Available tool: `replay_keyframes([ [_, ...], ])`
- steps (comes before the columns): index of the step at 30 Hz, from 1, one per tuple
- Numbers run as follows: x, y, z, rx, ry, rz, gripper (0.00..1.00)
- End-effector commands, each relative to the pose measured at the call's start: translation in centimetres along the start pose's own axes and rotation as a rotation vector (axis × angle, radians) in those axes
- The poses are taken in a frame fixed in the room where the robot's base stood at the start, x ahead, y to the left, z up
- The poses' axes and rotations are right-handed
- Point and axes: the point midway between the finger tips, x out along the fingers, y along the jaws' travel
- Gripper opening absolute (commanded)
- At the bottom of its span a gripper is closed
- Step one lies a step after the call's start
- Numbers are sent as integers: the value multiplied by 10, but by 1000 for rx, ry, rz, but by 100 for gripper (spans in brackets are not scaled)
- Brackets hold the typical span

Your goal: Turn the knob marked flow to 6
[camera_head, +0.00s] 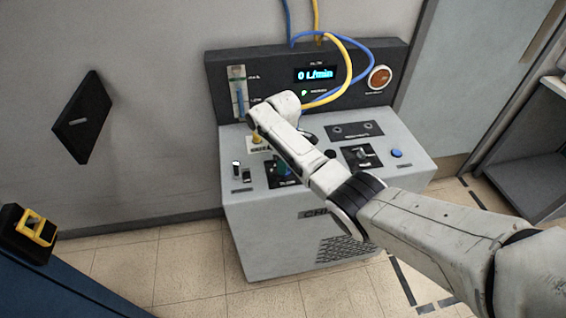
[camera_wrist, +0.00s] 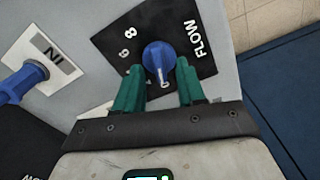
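The flow knob (camera_wrist: 160,58) is round and blue with a pale pointer mark on its lower side. It sits on a black plate (camera_wrist: 188,22) lettered FLOW, with the numbers 8 and 6 at the upper left in the wrist view. My gripper (camera_wrist: 159,66) has one green finger on each side of the knob; their inner faces line up closely with its sides. Whether they touch it is not clear. In the head view my gripper (camera_head: 285,166) is over the front left of the grey machine (camera_head: 300,222), mostly behind my arm. The lit display (camera_head: 316,74) reads 0 L/min.
In the head view, blue and yellow hoses (camera_head: 348,65) loop over the back panel. A red-orange button (camera_head: 380,78) is on that panel, and a blue button (camera_head: 397,153) is at right.

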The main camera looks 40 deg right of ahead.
Motion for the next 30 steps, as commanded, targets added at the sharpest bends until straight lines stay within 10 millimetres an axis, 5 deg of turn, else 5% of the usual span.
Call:
replay_keyframes([
  [11, 7, 0, 0, 0, 1, 1, 39],
  [24, 6, 0, 0, 0, 1, 1, 0],
  [30, 6, 0, 0, 0, 1, 1, 0],
])
